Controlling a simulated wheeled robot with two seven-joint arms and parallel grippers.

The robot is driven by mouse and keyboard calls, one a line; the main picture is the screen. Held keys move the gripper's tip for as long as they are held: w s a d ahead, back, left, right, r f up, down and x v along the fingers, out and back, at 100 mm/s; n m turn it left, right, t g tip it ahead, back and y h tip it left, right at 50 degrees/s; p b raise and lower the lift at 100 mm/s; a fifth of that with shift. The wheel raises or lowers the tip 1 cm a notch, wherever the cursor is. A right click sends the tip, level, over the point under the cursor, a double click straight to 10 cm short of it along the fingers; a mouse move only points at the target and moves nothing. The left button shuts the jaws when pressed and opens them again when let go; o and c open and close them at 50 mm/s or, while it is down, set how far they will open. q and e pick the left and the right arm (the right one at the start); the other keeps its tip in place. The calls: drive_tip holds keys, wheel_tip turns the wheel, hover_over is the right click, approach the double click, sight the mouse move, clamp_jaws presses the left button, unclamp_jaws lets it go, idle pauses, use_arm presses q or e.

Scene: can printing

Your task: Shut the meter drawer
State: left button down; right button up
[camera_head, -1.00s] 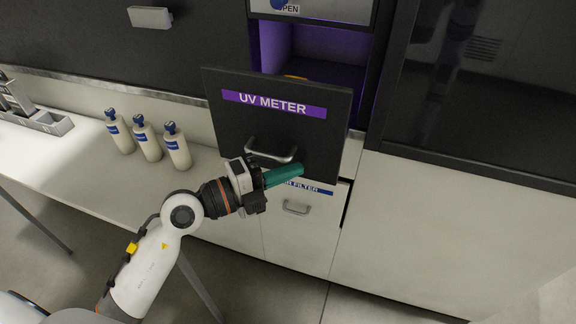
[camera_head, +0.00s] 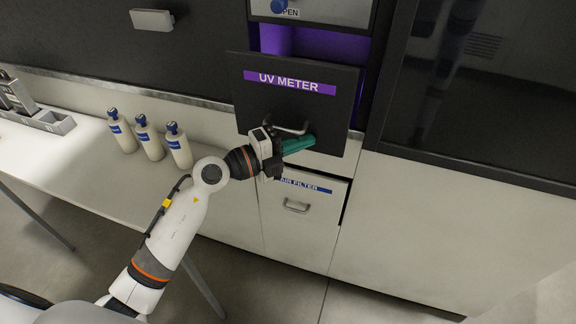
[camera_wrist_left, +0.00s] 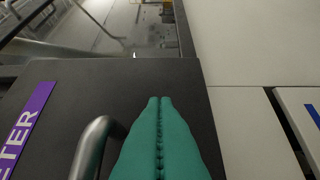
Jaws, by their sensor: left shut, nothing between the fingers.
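The meter drawer (camera_head: 262,97) has a dark front with a purple "UV METER" label and a metal bar handle (camera_head: 291,130). Its front still stands out from the cabinet, and the purple-lit opening shows above it. My left gripper (camera_head: 312,141), with green fingers, is shut and empty in front of the drawer's lower right part, by the handle. In the left wrist view the green fingertips (camera_wrist_left: 160,100) lie against or just before the dark front, right of the handle (camera_wrist_left: 92,148). Whether they touch cannot be told. My right gripper is not in view.
Below is a pale "AIR FILTER" drawer (camera_head: 297,208). Several things stand on the white counter at left: three labelled bottles (camera_head: 150,142) and a grey rack (camera_head: 50,121). A dark glass panel (camera_head: 490,90) is at right.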

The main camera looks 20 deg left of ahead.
use_arm(q)
drive_tip(key=w, duration=1)
drive_tip(key=shift+w+d+b, duration=0.2)
drive_tip(key=shift+w+b, duration=0.05)
drive_tip(key=shift+b, duration=0.15)
drive_tip(key=shift+a+r, duration=0.1)
drive_tip(key=shift+w+a+r, duration=0.1)
drive_tip(key=shift+r, duration=0.1)
